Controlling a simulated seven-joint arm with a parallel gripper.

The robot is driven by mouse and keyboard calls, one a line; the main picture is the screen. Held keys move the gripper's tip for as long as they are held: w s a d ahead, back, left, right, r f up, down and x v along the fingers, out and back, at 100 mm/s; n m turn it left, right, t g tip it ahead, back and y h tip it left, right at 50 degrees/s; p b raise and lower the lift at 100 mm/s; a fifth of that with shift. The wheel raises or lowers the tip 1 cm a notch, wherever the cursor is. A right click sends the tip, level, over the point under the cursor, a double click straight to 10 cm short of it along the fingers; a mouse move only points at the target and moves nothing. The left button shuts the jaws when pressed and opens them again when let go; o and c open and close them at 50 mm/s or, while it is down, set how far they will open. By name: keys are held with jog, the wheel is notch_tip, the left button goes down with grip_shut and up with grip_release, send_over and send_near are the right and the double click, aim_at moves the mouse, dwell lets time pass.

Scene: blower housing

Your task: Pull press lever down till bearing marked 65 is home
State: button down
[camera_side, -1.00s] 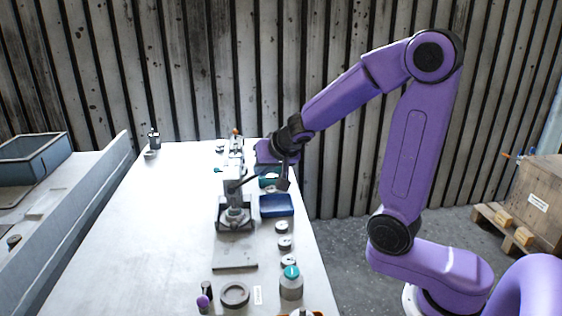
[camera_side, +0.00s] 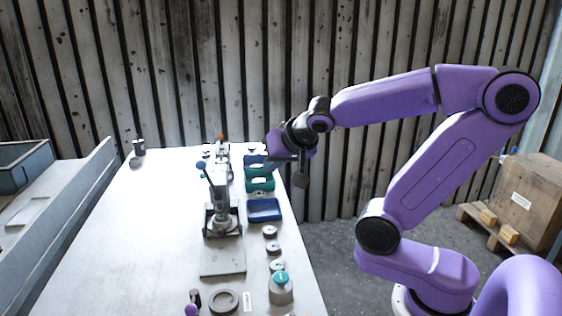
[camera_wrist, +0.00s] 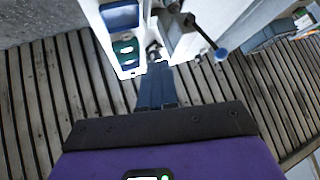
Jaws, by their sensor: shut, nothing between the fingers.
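The press (camera_side: 222,195) stands upright on the table, with a grey base plate (camera_side: 223,262) in front of it. Its lever ends in a blue knob (camera_side: 201,165) at the upper left of the press head; the knob also shows in the wrist view (camera_wrist: 221,54). My gripper (camera_side: 301,182) is shut and empty, in the air to the right of the press and beyond the table's right edge. It is clear of the lever. In the wrist view its closed fingers (camera_wrist: 156,82) point toward the table. I cannot pick out the bearing marked 65; no such number is readable.
Blue and teal bins (camera_side: 264,210) line the table's right side. Several small discs (camera_side: 270,232), a teal-capped bottle (camera_side: 281,290) and a dark ring (camera_side: 224,300) sit nearer the front. The table's left half is mostly clear. A conveyor (camera_side: 55,220) runs along the left.

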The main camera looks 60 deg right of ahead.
jog(key=s+a+f+n+g+y, duration=0.1)
jog(key=s+a+f+n+g, duration=0.1)
jog(key=s+n, duration=0.4)
jog(key=s+a+f+n+g, duration=0.2)
jog(key=s+f+n+g, duration=0.1)
jog(key=s+n, duration=0.4)
jog(key=s+a+f+n+g+y, duration=0.1)
jog(key=s+a+f+n+g, duration=0.1)
jog(key=s+n, duration=0.4)
jog(key=s+f+g, duration=0.1)
jog(key=s+f, duration=0.1)
jog(key=s, duration=0.1)
jog(key=shift+s+f+y, duration=0.25)
jog(key=shift+s+y, duration=0.05)
jog(key=shift+s, duration=0.1)
dwell(1.3)
